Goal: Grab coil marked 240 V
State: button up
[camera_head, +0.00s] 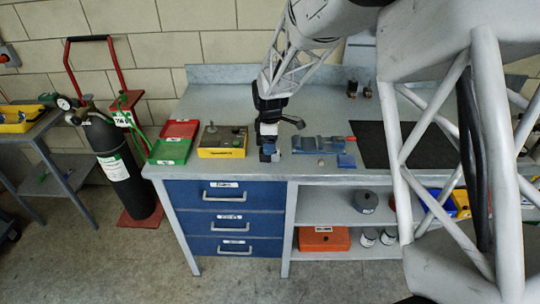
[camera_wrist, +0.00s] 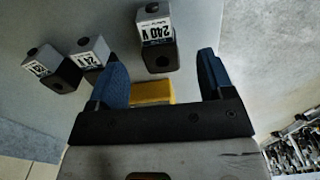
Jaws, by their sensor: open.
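The coil marked 240 V (camera_wrist: 155,28), a grey-and-black block with a white label, stands at the upper middle of the wrist view, beyond my fingertips and roughly in line with the gap between them. A coil marked 24 V (camera_wrist: 93,48) is to its left, and a third coil (camera_wrist: 38,64) with a hard-to-read label is further left. My gripper (camera_wrist: 161,62) is open with blue fingers and nothing held. In the head view my gripper (camera_head: 268,150) is low over the front of the bench, and I cannot make out the coils near it.
A yellow object (camera_wrist: 152,92) shows between my fingers, partly hidden. On the bench (camera_head: 215,110) stand a yellow-based box (camera_head: 222,143) and red and green trays (camera_head: 170,151) to the left. Blue pieces (camera_head: 318,145) and a black mat (camera_head: 380,143) lie to the right.

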jog(key=shift+f, duration=2.55)
jog(key=c, duration=1.1)
jog(key=shift+r, duration=0.15)
jog(key=shift+r, duration=1.4)
jog(key=shift+s+d+r, duration=0.1)
jog(key=shift+s+r, duration=0.1)
jog(key=shift+r, duration=0.1)
jog(key=s+d, duration=0.1)
jog(key=s, duration=0.4)
jog(key=s+d+r, duration=0.1)
jog(key=s, duration=0.4)
jog(key=s+d, duration=0.2)
jog(key=s, duration=0.3)
jog(key=shift+r, duration=0.15)
